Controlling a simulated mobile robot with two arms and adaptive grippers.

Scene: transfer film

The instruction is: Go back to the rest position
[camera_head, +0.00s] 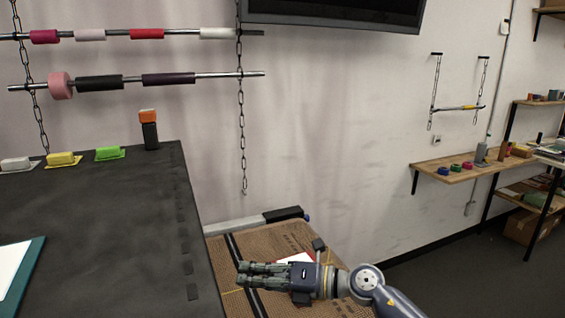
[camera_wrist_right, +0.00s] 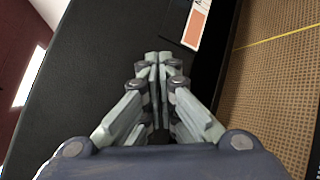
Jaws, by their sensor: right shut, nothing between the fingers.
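My right gripper (camera_head: 243,274) reaches in from the lower right in the head view. It is over the brown patterned surface beside the dark table (camera_head: 100,220), with its fingertips pointing left toward the table's edge. In the right wrist view the two fingers of my right gripper (camera_wrist_right: 158,60) meet at their tips, with nothing held between them. The dark table surface (camera_wrist_right: 105,70) fills the left and middle of that view. My left gripper is in neither view.
The brown patterned surface (camera_head: 260,240) lies right of the dark table. On the table are an orange-topped dark block (camera_head: 150,135), a green piece (camera_head: 108,153), a yellow piece (camera_head: 62,159) and a teal-edged board (camera_head: 30,275). Chains (camera_head: 240,120) hang behind; a wall shelf (camera_head: 455,175) is at right.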

